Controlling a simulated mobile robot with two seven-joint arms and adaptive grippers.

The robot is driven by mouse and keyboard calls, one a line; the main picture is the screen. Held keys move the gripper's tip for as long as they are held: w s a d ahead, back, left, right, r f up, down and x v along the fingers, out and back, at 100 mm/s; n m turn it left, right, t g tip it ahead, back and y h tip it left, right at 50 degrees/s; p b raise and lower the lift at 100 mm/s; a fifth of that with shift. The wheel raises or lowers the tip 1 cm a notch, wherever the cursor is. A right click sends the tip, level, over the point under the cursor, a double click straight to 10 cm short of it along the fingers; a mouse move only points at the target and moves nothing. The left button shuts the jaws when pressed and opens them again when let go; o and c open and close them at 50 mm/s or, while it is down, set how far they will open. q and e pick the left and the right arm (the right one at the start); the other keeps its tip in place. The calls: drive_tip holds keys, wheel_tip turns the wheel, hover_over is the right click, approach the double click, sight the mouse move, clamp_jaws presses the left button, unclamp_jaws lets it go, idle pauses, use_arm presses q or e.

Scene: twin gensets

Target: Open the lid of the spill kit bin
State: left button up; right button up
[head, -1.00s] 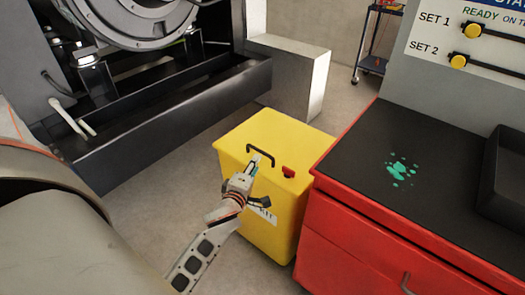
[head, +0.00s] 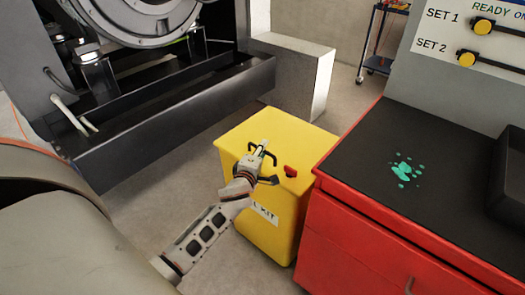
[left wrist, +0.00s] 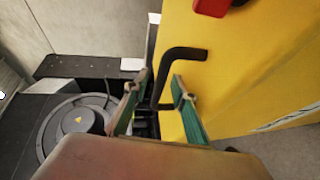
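The yellow spill kit bin (head: 240,134) stands on the floor in the middle of the head view, with its lid shut. A black bar handle (left wrist: 184,53) on the lid shows in the left wrist view. A red latch-like piece (head: 290,171) sits on the lid's right side. My left gripper (head: 263,150) is over the lid at the handle, hiding part of it. In the left wrist view, its two green-lined fingers (left wrist: 158,88) are apart, with the handle's bar passing between them. Whether either finger touches the bar is unclear. My right gripper is not in view.
A red cabinet with a black top (head: 365,150) stands close against the bin's right side. A dark genset frame (head: 170,120) is to the left, and a pale block (head: 300,75) stands behind. Grey floor (head: 150,205) is open in front of the genset.

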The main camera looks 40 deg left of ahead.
use_arm(q)
drive_tip(key=shift+c, duration=0.2)
clamp_jaws()
